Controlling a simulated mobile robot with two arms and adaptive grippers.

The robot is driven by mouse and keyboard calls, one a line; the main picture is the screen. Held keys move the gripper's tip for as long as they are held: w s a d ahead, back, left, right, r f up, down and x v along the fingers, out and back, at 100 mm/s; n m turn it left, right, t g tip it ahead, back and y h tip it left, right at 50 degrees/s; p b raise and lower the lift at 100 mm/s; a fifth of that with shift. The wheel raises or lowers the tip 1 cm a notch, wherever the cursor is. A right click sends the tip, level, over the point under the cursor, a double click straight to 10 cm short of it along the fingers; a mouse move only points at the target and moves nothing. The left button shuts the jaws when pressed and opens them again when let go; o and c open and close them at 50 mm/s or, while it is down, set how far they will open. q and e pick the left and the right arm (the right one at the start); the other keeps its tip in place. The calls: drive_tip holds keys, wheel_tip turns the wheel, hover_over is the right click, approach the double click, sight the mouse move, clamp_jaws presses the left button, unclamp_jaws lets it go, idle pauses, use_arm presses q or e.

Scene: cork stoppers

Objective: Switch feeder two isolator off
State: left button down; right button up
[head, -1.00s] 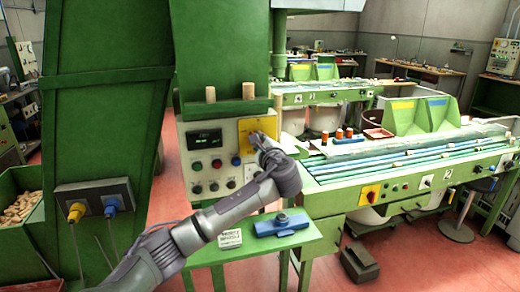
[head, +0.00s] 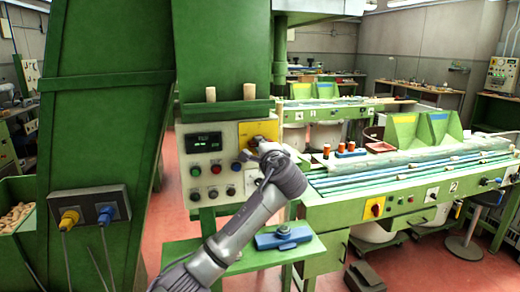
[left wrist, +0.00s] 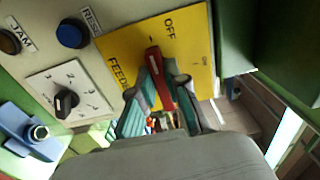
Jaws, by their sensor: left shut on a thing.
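My left gripper (left wrist: 158,72) is shut on the red isolator handle (left wrist: 154,60). The handle sits on a yellow plate (left wrist: 196,50), lettered OFF near its top edge and FEEDE… along the left; the rest of that word is hidden. In the left wrist view the handle stands nearly upright, leaning a little left, with its top end left of the OFF lettering. In the head view my left gripper (head: 257,150) is at the lower part of the yellow plate (head: 262,128) and covers the handle. My right gripper is not in view.
The grey control panel (head: 195,167) also carries a lit display (head: 203,142), buttons and a black selector knob (left wrist: 65,101). A blue tool (head: 284,237) lies on the green shelf (head: 290,258) below. Another red switch on yellow (head: 375,207) is on the conveyor (head: 420,208) at right.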

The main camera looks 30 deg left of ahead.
use_arm(q)
drive_tip(key=shift+f, duration=0.1)
idle(0.3)
drive_tip(key=c, duration=1.2)
unclamp_jaws()
drive_tip(key=shift+o, duration=0.2)
drive_tip(key=shift+d, duration=0.1)
drive_tip(key=v, duration=1.2)
